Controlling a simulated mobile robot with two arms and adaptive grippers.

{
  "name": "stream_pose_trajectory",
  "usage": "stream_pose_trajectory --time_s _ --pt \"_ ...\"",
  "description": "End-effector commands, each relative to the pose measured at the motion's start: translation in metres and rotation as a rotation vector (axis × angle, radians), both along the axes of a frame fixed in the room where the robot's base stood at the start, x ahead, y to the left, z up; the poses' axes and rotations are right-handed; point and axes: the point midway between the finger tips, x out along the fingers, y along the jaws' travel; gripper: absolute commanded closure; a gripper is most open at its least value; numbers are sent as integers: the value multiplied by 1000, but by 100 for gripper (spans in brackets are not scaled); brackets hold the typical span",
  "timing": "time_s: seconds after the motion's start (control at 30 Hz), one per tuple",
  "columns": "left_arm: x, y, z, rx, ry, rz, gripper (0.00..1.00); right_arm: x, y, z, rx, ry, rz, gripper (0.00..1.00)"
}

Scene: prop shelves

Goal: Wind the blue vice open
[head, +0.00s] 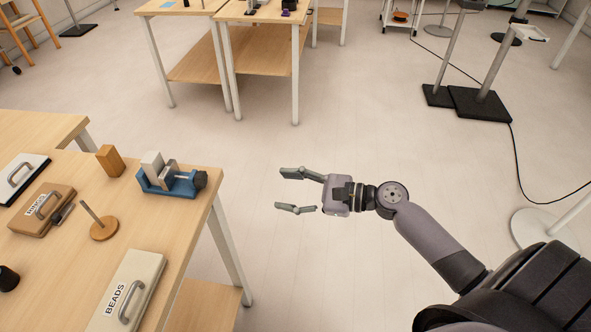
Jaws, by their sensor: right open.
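The blue vice (174,183) stands near the back right corner of the wooden table at the left of the head view. It has a blue base, pale grey jaw blocks and a dark round knob (200,179) on its right end, by the table's edge. A light block stands at its jaws; I cannot tell whether it is gripped. My right gripper (283,191) is open and empty, over the floor to the right of the vice. Its fingers point left towards the knob, with a clear gap between. My left gripper is not in view.
On the table (135,226) are an orange-brown wooden block (110,160) close left of the vice, a round wooden peg stand (103,228), a brown case (40,208) and a cream BEADS case (126,292). Open floor lies right of the table. Black-based stands (480,104) are at the back right.

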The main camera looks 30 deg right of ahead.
Motion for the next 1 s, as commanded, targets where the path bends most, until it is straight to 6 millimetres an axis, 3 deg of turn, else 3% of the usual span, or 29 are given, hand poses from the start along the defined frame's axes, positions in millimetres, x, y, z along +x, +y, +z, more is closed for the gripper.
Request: stream_pose_trajectory --time_s 0.3,0.6,1.0 --pt "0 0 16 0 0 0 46 37 -28 -28 -458 -202 -110 46" --pt "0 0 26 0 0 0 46 60 -49 -30 -816 -425 -148 46" --pt "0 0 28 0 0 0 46 66 -53 -27 -931 -512 -152 46"
